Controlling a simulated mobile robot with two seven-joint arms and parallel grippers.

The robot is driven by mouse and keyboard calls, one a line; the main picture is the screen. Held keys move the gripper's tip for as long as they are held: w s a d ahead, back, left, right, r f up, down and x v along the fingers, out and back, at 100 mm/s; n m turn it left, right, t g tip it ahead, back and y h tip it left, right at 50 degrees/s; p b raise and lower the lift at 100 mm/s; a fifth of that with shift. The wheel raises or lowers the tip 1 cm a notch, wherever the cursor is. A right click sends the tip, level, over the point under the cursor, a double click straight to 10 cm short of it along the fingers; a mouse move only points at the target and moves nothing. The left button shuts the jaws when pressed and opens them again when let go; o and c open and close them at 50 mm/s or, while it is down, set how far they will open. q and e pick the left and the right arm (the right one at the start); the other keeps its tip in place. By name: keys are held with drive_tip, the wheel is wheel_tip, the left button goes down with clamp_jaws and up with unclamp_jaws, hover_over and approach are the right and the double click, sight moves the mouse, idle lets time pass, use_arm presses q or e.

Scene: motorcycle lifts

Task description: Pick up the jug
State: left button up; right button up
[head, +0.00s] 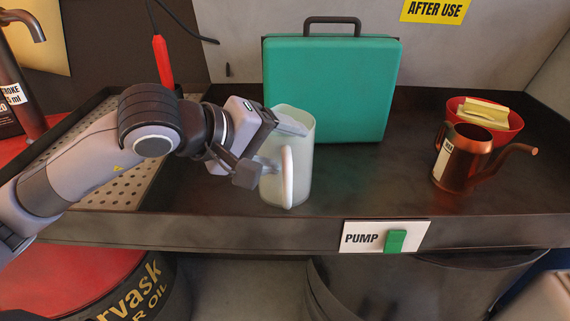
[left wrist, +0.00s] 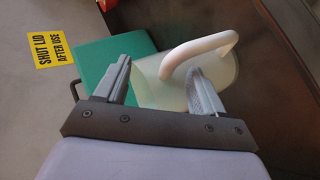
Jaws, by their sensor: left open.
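The jug is a pale, translucent vessel (head: 304,160) with a thick white handle (head: 287,178) facing the front. It stands upright on the dark bench, just in front of the green case. My left gripper (head: 284,146) is at the jug's left side, open, with its fingers near the handle. In the left wrist view the open gripper (left wrist: 160,70) has the jug body (left wrist: 150,88) between and beyond its fingers. The white handle (left wrist: 196,49) arches close to the right finger there. I cannot tell whether a finger touches the jug. My right gripper is not in view.
A green case (head: 330,85) stands right behind the jug. A copper watering can (head: 464,160) and a red bowl (head: 497,132) with a yellow item are at the right. A perforated tray (head: 125,182) lies left under my arm. The bench between jug and can is clear.

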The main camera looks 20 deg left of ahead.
use_arm(q)
clamp_jaws()
idle(0.3)
